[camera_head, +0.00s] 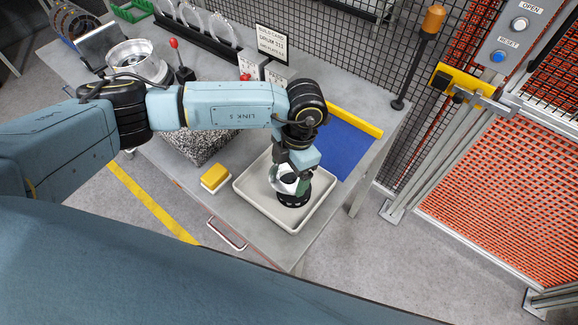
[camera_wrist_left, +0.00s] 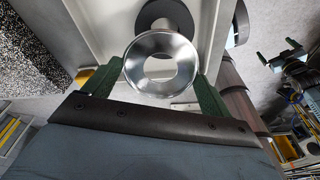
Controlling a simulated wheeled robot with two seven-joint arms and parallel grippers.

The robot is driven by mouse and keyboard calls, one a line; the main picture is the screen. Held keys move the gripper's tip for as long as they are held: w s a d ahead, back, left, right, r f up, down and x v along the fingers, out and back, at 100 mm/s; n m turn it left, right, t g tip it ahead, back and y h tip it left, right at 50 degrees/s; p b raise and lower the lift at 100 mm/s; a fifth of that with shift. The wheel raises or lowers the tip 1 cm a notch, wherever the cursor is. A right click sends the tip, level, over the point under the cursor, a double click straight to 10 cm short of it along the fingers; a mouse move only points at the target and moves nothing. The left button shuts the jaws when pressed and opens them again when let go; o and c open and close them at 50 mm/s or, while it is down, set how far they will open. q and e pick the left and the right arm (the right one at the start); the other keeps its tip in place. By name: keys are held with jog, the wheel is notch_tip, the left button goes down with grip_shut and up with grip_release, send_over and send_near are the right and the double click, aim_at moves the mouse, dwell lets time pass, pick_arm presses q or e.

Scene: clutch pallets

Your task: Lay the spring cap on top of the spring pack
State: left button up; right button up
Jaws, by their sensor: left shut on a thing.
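A silver, funnel-like ring, apparently the spring cap (camera_head: 277,180), is held by my left gripper (camera_head: 290,184) above the white tray (camera_head: 241,187). In the left wrist view the ring (camera_wrist_left: 137,74) sits between the two green fingers of the left gripper (camera_wrist_left: 158,75). Its centre hole is open. A black round part (camera_head: 293,199) lies in the tray below the gripper, and a dark disc (camera_wrist_left: 180,12) shows behind the ring. I cannot tell whether they touch. I cannot clearly make out the spring pack. My right gripper (camera_wrist_left: 277,50) appears far off at the right, fingers apart and empty.
A silver drum (camera_head: 133,56) stands on the bench at the back left, near a red-knobbed lever (camera_head: 180,62). A speckled block (camera_head: 200,147) and a yellow block (camera_head: 215,177) are left of the tray. A blue mat (camera_head: 345,145) lies to its right. Mesh fencing stands behind.

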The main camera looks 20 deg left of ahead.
pick_arm(q)
jog(key=shift+f+b, duration=1.6)
jog(key=shift+f, duration=0.95)
jog(key=o, duration=0.9)
jog(key=shift+w+d+r+b, duration=0.25)
jog(key=shift+w+d+b, duration=0.7)
jog(key=shift+w+b, duration=0.2)
jog(key=shift+w+d+r+b, duration=0.25)
jog(key=shift+w+d+b, duration=0.7)
jog(key=shift+w+b, duration=0.2)
notch_tip(320, 180, up, 7)
jog(key=p, duration=0.4)
